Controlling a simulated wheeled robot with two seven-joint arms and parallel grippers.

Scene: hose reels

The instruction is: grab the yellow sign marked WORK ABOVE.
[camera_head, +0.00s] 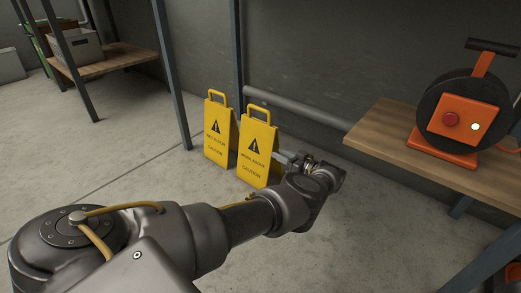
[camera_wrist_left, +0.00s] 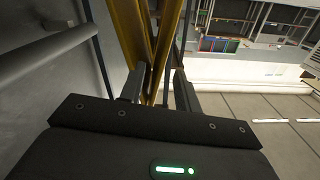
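The yellow sign whose small print appears to read WORK ABOVE (camera_head: 256,150) stands upright on the floor, an A-frame with a top handle and black triangle. My left gripper (camera_head: 287,157) is at its right side, partly hidden by my wrist. In the left wrist view the sign's yellow panels (camera_wrist_left: 140,35) show edge-on between and beyond the fingers of my left gripper (camera_wrist_left: 160,78). The fingers are apart, with a gap visible by the right finger; whether the left finger touches the sign is unclear. My right gripper is out of view.
A similar yellow sign (camera_head: 217,131) stands close on the left. An orange hose reel (camera_head: 464,115) sits on a wooden shelf (camera_head: 385,128) at right. A wall pipe (camera_head: 300,107) and a metal post (camera_head: 237,45) are behind. Floor is clear at left.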

